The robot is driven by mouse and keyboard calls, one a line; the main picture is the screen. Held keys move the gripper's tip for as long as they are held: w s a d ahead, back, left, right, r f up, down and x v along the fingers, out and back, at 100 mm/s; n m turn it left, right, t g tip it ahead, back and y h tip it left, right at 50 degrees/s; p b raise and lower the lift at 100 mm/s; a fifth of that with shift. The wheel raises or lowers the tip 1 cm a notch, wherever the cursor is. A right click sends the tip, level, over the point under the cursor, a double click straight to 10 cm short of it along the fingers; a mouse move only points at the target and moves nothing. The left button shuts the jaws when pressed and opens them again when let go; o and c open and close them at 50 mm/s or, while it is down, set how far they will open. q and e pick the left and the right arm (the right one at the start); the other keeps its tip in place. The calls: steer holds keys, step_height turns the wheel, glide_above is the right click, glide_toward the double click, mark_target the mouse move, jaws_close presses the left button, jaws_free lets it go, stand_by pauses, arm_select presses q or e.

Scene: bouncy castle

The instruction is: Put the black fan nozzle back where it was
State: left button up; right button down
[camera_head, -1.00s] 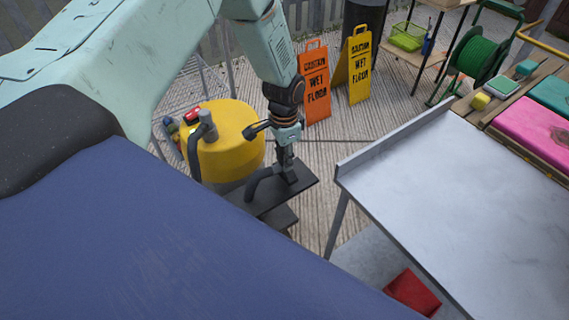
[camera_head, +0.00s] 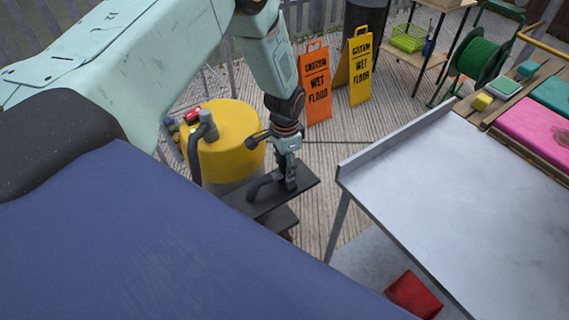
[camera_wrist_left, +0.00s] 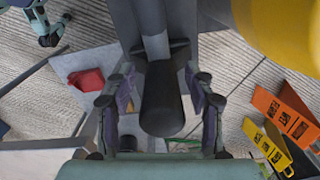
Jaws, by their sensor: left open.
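The black fan nozzle shows in the left wrist view (camera_wrist_left: 162,100) as a dark, round-ended tube that runs away from the camera to a wider grey part. My left gripper (camera_head: 289,182) points down over a black stepped platform (camera_head: 309,182) beside the yellow vacuum drum (camera_head: 232,150). Its fingers are open, one on each side of the nozzle's tube, with a gap visible on both sides. In the head view the gripper partly hides the nozzle. What looks like my right gripper (camera_wrist_left: 48,36) is small at the top left of the wrist view; its jaws are unclear.
A grey metal table (camera_head: 450,190) stands close on the right, with a raised edge facing the platform. Orange (camera_head: 317,85) and yellow (camera_head: 360,68) wet floor signs stand behind. A red object (camera_head: 413,294) lies below the table.

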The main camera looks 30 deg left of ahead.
arm_select(q)
steer(key=shift+a+r, duration=0.2)
steer(key=shift+r, duration=0.05)
step_height(320, 180, up, 12)
steer(key=shift+d+f+p, duration=0.1)
steer(key=shift+d+p, duration=0.05)
steer(key=shift+p, duration=0.9)
